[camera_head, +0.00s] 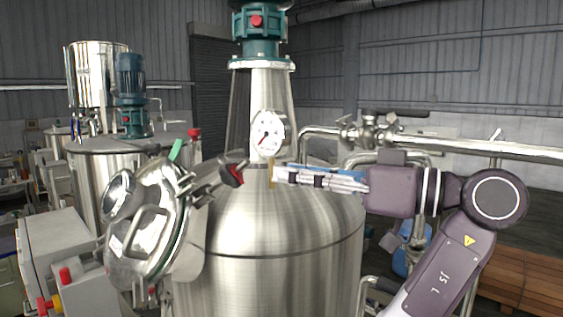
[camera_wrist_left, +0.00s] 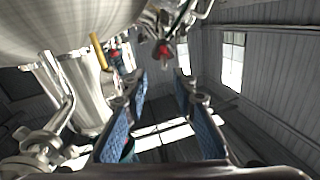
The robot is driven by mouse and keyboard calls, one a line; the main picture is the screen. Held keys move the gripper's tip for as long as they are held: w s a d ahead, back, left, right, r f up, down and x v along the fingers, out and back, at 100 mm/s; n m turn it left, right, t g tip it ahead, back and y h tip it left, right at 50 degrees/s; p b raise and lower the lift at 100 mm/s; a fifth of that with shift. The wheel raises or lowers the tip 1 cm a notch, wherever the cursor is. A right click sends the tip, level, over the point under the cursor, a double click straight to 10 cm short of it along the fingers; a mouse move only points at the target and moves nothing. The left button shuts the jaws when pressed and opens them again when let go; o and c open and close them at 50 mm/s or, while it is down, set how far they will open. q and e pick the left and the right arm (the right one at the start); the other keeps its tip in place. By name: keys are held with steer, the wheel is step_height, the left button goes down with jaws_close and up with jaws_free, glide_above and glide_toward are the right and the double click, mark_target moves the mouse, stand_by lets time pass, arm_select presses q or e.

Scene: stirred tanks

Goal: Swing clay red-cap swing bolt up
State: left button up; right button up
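A swing bolt with a dark red cap (camera_head: 231,176) sticks out sideways to the right from the rim of the round steel manway (camera_head: 150,230) on the tank's left. A red cap also shows in the left wrist view (camera_wrist_left: 164,51), ahead of the fingers. Another red-capped bolt (camera_head: 194,134) stands upright behind the manway, and a green-capped one (camera_head: 176,150) sits on its upper rim. My left gripper (camera_head: 275,174) comes in from the right, pointing left at the dark red cap, with a gap between. In the wrist view its blue-padded fingers (camera_wrist_left: 163,88) are apart and empty. My right gripper is out of view.
The big steel tank (camera_head: 285,240) lies below the gripper. A pressure gauge (camera_head: 267,133) and a thin yellow rod (camera_head: 271,171) are close to the fingertips. Pipes with a valve (camera_head: 372,132) run behind my arm. A second tank (camera_head: 95,180) stands at left.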

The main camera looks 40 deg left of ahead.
mark_target(247, 166)
arm_select(q)
steer(key=a+p, duration=0.1)
steer(key=s+a, duration=0.1)
steer(key=a+r+p, duration=0.1)
steer(key=a, duration=0.1)
steer(key=shift+s+p, duration=0.35)
steer(key=a, duration=0.1)
steer(key=a+p, duration=0.1)
steer(key=a, duration=0.1)
steer(key=shift+s+a+f, duration=0.1)
steer(key=shift+a+f, duration=0.2)
steer(key=shift+f, duration=0.05)
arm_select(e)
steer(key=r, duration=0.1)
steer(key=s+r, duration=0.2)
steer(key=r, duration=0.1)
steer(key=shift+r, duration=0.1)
arm_select(q)
jaws_close()
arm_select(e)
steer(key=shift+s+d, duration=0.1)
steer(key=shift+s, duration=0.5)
